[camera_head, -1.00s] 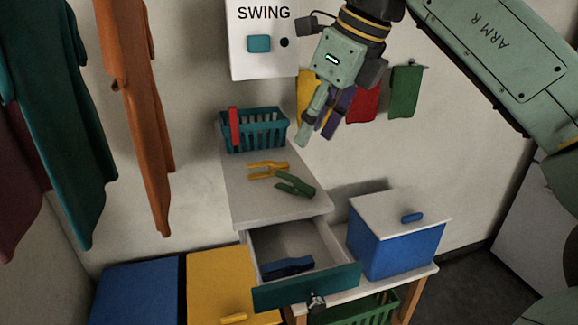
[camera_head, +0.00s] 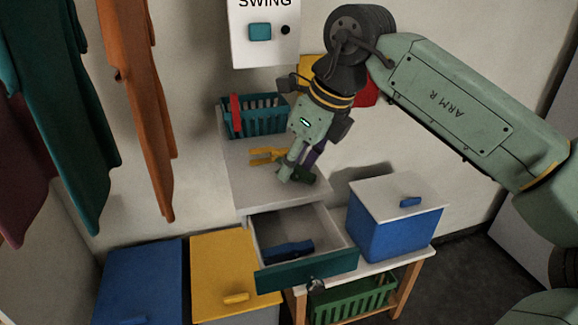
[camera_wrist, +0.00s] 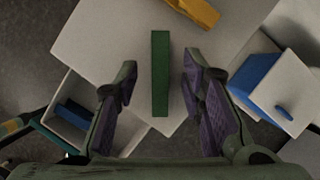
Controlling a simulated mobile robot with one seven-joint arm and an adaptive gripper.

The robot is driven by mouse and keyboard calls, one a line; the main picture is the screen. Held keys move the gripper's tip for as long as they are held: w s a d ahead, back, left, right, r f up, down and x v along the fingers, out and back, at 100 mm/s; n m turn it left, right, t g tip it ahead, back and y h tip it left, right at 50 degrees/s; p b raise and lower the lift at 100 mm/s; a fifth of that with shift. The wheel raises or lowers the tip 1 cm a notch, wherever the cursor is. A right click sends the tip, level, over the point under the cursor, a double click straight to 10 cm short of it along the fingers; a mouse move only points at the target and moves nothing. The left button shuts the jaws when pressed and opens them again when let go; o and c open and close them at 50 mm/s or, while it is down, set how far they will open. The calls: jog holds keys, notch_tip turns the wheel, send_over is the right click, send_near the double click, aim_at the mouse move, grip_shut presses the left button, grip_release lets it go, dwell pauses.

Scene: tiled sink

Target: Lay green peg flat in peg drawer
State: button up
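The green peg (camera_head: 304,178) lies on the grey top of the cabinet, partly hidden behind my gripper (camera_head: 291,174) in the head view. In the wrist view the green peg (camera_wrist: 160,78) appears between the two fingers of my gripper (camera_wrist: 160,68), with a gap on each side. My gripper is open, pointing down at the peg; I cannot tell whether the fingertips reach down to its level. The peg drawer (camera_head: 305,270) is pulled open, its teal front toward me, and a blue peg (camera_head: 287,251) lies inside. The drawer shows at lower left in the wrist view.
A yellow peg (camera_head: 264,155) lies behind the green one. A teal basket (camera_head: 254,117) stands at the back of the cabinet top. A blue box with a white lid (camera_head: 393,222) stands right of the drawer. Yellow (camera_head: 235,270) and blue (camera_head: 140,282) boxes are at left.

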jog(key=shift+c, duration=0.3)
grip_shut()
jog(key=shift+r, duration=0.1)
